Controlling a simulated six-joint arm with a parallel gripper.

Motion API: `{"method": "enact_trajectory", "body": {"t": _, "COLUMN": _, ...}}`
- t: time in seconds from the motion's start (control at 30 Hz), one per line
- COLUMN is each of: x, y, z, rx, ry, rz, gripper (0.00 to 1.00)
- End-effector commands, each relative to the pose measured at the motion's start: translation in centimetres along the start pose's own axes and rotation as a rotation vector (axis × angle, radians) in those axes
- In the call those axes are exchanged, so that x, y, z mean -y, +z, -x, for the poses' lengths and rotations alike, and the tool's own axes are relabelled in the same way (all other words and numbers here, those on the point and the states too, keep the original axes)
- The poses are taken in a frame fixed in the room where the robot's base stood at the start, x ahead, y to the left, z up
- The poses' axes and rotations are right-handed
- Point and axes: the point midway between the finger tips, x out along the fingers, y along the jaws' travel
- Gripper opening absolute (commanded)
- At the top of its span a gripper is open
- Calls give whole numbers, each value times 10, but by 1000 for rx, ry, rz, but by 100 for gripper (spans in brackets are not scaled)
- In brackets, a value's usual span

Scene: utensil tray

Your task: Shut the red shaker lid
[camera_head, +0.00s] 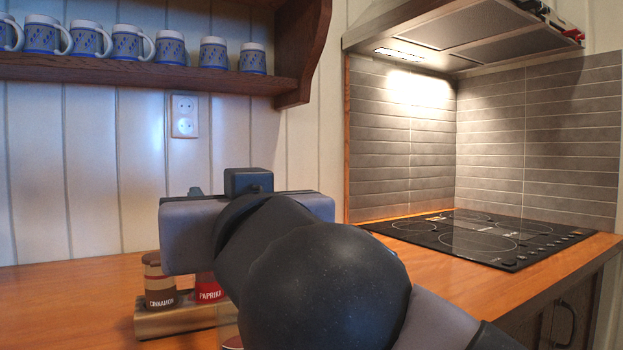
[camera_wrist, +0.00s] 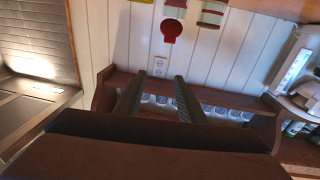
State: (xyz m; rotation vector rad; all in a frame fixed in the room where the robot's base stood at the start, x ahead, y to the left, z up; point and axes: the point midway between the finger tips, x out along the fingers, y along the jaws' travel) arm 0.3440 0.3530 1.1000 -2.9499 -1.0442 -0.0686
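The red paprika shaker (camera_head: 208,288) stands in a wooden rack (camera_head: 180,321) on the counter. Its top is hidden behind my gripper and wrist in the head view. In the wrist view, which is upside down, the red lid (camera_wrist: 172,30) shows as a round disc standing out from its shaker near the top edge, apparently open. My gripper (camera_wrist: 158,77) has its two dark fingers apart with nothing between them. The fingers are apart from the lid in the picture. In the head view the fingers are hidden by my arm.
A brown cinnamon shaker (camera_head: 160,286) stands left of the paprika. In the wrist view another shaker (camera_wrist: 212,14) is beside the red lid. A shelf of mugs (camera_head: 150,75) and a socket (camera_head: 184,116) are on the wall behind. A cooktop (camera_head: 480,238) is at right.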

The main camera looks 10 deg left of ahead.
Motion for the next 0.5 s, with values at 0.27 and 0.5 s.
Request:
{"method": "enact_trajectory", "body": {"t": 0.27, "x": -5, "y": -77, "z": -27, "rx": 44, "ry": 31, "rz": 22, "gripper": 36}}
{"method": "enact_trajectory", "body": {"t": 0.5, "x": -9, "y": -122, "z": -51, "rx": 91, "ry": 56, "rz": 44, "gripper": 36}}
